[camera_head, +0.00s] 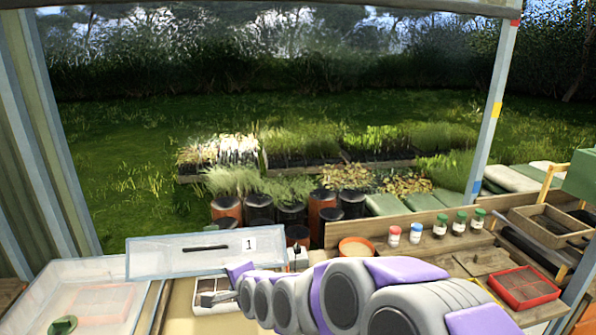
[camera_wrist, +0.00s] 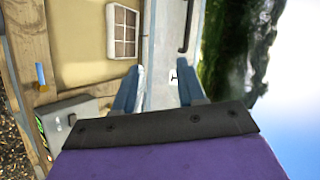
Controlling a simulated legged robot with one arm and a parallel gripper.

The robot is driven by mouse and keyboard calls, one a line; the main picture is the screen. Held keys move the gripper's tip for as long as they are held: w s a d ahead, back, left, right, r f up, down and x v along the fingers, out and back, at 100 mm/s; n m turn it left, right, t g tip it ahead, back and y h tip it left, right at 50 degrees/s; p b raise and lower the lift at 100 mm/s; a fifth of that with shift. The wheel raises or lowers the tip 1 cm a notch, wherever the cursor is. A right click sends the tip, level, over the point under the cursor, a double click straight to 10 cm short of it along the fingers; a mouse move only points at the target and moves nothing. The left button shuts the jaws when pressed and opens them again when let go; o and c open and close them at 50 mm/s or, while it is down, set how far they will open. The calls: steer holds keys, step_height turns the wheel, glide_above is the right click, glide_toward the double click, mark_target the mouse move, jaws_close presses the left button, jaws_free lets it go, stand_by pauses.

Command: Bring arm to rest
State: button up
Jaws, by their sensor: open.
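My arm reaches from the lower right of the head view to the left, in grey-white and purple segments. My gripper (camera_wrist: 165,85) shows in the wrist view with two blue-grey fingers spread apart. Nothing is visible between them except the background panel. In the head view my arm's far end is close to a small partitioned tray and below a pale translucent panel (camera_head: 160,262). The panel carries a black handle and a label "1". It also shows behind the fingers in the wrist view (camera_wrist: 163,40). Whether the fingers touch it cannot be told.
The partitioned tray (camera_wrist: 112,32) lies on the tan bench top. An orange bowl (camera_head: 356,247), several small jars (camera_head: 439,229) and a red tray (camera_head: 551,288) are at right. A post (camera_head: 490,110) rises behind them.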

steer(key=s+d+f+n+g+h+b, duration=0.2)
steer(key=s+d+f+n+g, duration=0.1)
steer(key=s+d, duration=0.6)
steer(key=s+d+f+n+g+h+b, duration=0.2)
steer(key=s+d+f+n+h, duration=0.15)
steer(key=s+d, duration=0.55)
steer(key=s+d+f+n+g+h+b, duration=0.1)
steer(key=s+d+f+g, duration=0.1)
steer(key=s+d, duration=0.5)
steer(key=s+d+f+n+g+h+b, duration=0.1)
steer(key=s+d+g, duration=0.3)
steer(key=s, duration=1)
steer(key=d+f+n+b, duration=0.1)
steer(key=d, duration=0.2)
steer(key=shift+d, duration=0.2)
steer(key=shift+f, duration=0.1)
steer(key=shift+c, duration=0.5)
